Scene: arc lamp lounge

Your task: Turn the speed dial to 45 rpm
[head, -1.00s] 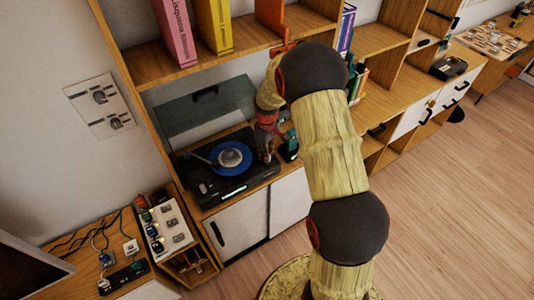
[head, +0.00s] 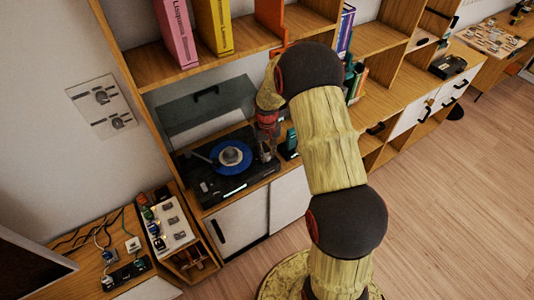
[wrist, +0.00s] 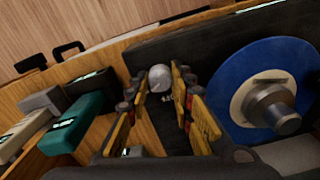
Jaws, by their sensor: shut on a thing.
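The speed dial (wrist: 160,78) is a small round silver knob on the black deck of the record player (head: 236,193). In the wrist view it sits between the tips of my gripper (wrist: 161,84), whose yellow-padded fingers are shut on it. In the head view my gripper (head: 268,150) reaches down to the deck's right side, and the dial is hard to make out there. Small pale marks show beside the dial, too small to read. A blue record (wrist: 236,88) with a metal centre piece (wrist: 272,105) lies right of the fingers; it also shows in the head view (head: 231,156).
The player's tinted lid (head: 205,107) stands open behind it. A teal box (wrist: 80,125) and grey box (wrist: 40,100) stand close beside the player. A shelf with books (head: 215,30) hangs above. A panel with switches (head: 167,222) is at left. The floor (head: 450,190) is clear at right.

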